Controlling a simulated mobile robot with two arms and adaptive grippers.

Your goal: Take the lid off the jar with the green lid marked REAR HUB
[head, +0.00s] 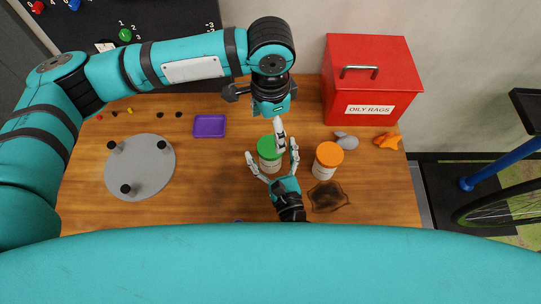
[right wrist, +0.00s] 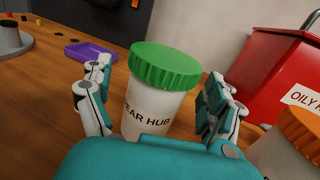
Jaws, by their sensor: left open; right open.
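The jar with the green lid (head: 268,147) stands upright on the wooden table. In the right wrist view the green lid (right wrist: 166,66) sits on the white jar (right wrist: 149,112), whose label reads "EAR HUB", its first letter hidden. My right gripper (head: 271,152) is open, with a finger on either side of the jar; in the right wrist view a gap shows beside the left finger. My left gripper (head: 280,138) is open and reaches in from above, its fingers seen edge-on over the right edge of the lid. I cannot tell whether it touches the lid.
A jar with an orange lid (head: 328,158) stands close on the right, beside a dark stained cloth (head: 327,197). A red box marked OILY RAGS (head: 372,85) is at the back right. A purple tray (head: 209,126) and a grey disc (head: 140,167) lie on the left.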

